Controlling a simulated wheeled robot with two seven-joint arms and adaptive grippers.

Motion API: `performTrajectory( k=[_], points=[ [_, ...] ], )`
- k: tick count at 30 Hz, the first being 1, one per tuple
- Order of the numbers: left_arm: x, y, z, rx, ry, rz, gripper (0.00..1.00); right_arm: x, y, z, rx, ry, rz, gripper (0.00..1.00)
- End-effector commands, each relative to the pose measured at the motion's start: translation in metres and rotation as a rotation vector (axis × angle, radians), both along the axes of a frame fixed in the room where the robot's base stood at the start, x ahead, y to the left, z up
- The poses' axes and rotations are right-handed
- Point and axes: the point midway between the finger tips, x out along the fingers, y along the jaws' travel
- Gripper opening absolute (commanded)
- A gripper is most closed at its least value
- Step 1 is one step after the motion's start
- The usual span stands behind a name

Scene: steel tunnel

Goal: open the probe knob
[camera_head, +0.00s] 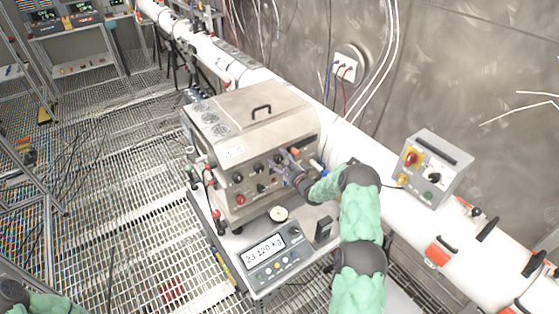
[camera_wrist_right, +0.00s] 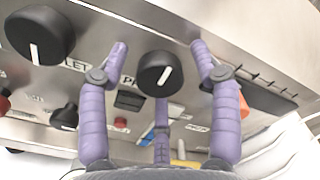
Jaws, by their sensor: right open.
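The probe knob (camera_wrist_right: 160,74) is a round black knob with a white pointer line, on the front of a steel box (camera_head: 250,120). In the right wrist view the line points down and slightly left. In the head view the right gripper (camera_head: 284,158) is at the right of the box's front, hiding the knob. My left gripper is out of view.
Another black knob (camera_wrist_right: 40,36) sits left of it, its label ending in "LET". The box stands on a scale (camera_head: 267,243) reading 23.120 kg. A grey control box (camera_head: 434,168) sits on the white pipe (camera_head: 385,160) at the right. Grated floor (camera_head: 120,220) lies open at left.

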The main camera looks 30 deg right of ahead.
Motion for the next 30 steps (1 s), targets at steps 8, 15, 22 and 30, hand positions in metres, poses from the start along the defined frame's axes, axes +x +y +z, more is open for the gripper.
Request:
performTrajectory(
  k=[8,15,22,30],
  points=[
    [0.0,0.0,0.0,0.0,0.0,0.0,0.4,0.0,0.0,0.0,0.0,0.0,0.0,0.47],
    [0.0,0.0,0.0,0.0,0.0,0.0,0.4,0.0,0.0,0.0,-0.001,0.0,0.0,0.08],
    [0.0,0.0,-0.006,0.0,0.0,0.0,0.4,0.0,0.0,-0.001,-0.028,-0.004,0.0,0.08],
    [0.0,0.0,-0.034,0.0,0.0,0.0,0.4,0.001,-0.001,-0.003,-0.171,-0.016,-0.001,0.08]
  ],
)
